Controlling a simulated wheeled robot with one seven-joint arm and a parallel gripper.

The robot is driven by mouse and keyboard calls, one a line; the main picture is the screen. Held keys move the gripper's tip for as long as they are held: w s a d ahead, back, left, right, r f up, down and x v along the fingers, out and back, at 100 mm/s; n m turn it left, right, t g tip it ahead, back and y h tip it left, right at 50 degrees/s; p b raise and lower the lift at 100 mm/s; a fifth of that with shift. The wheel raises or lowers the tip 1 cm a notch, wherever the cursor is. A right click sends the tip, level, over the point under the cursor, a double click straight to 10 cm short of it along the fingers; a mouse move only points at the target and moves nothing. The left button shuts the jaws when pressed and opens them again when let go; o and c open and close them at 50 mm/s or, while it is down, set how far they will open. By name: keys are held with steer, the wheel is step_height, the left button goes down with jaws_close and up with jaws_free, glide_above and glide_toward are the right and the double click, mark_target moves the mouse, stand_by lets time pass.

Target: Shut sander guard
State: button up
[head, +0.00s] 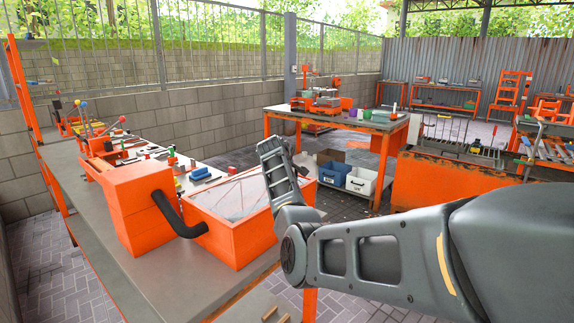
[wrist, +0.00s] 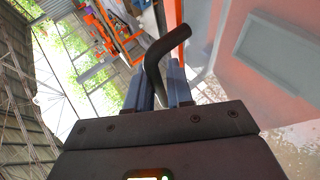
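The orange sander box (head: 240,235) sits on the long grey bench. A clear, greyish panel (head: 225,196) lies over its top; whether this is the guard, and how far it is open, I cannot tell. In the wrist view, my gripper (wrist: 160,85) has its two blue-grey fingers close together. A bent black bar (wrist: 157,65) runs up from the narrow gap between them and curves right to a free end. The fingers look shut on it. In the head view my fingers are hidden beyond my wrist.
A black hose (head: 180,217) links the orange cabinet (head: 140,210) to the sander box. Small tools and levers stand farther along the bench. An orange-edged surface (wrist: 260,70) fills the wrist view's right.

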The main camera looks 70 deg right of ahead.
steer(key=shift+s+a+f, duration=0.1)
steer(key=shift+a+f, duration=0.05)
steer(key=shift+f, duration=0.35)
steer(key=v, duration=0.6)
steer(key=shift+r, duration=0.3)
steer(key=shift+v, duration=0.85)
steer(key=shift+r, duration=0.15)
